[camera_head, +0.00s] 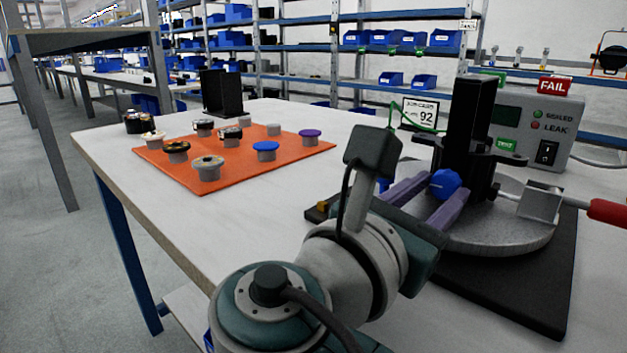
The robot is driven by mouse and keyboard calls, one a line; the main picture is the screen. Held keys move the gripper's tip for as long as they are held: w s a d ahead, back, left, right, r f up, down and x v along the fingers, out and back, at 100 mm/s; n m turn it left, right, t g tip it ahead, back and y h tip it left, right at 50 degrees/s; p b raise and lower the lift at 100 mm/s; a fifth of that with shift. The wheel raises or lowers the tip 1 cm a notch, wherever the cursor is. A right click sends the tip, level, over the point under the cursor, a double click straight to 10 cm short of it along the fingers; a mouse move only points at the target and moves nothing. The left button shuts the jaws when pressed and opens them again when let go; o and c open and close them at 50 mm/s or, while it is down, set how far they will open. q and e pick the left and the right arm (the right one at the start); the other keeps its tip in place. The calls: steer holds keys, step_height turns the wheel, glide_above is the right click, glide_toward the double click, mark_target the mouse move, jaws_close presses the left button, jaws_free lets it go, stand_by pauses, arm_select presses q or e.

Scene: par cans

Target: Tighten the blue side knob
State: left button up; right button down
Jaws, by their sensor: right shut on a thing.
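The blue side knob (446,182) sits on the near left side of the black upright fixture (467,130), above a round grey metal base. My right gripper (437,187) reaches it from the lower middle, with one purple finger on each side of the knob. It is shut on the knob. Where the fingers touch the knob is partly hidden by the near finger. My left gripper is not in view.
A tester (530,115) with a red FAIL sign (554,86) stands behind the fixture. A red-handled lever (607,211) sticks out at right. An orange mat (190,182) with several capped cans lies at left, before a black stand (221,93). Bare table lies between mat and fixture.

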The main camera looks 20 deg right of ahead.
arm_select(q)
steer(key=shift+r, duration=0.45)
arm_select(e)
steer(key=m, duration=0.3)
steer(key=c, duration=0.5)
jaws_free()
arm_select(q)
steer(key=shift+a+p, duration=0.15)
steer(key=shift+p, duration=0.2)
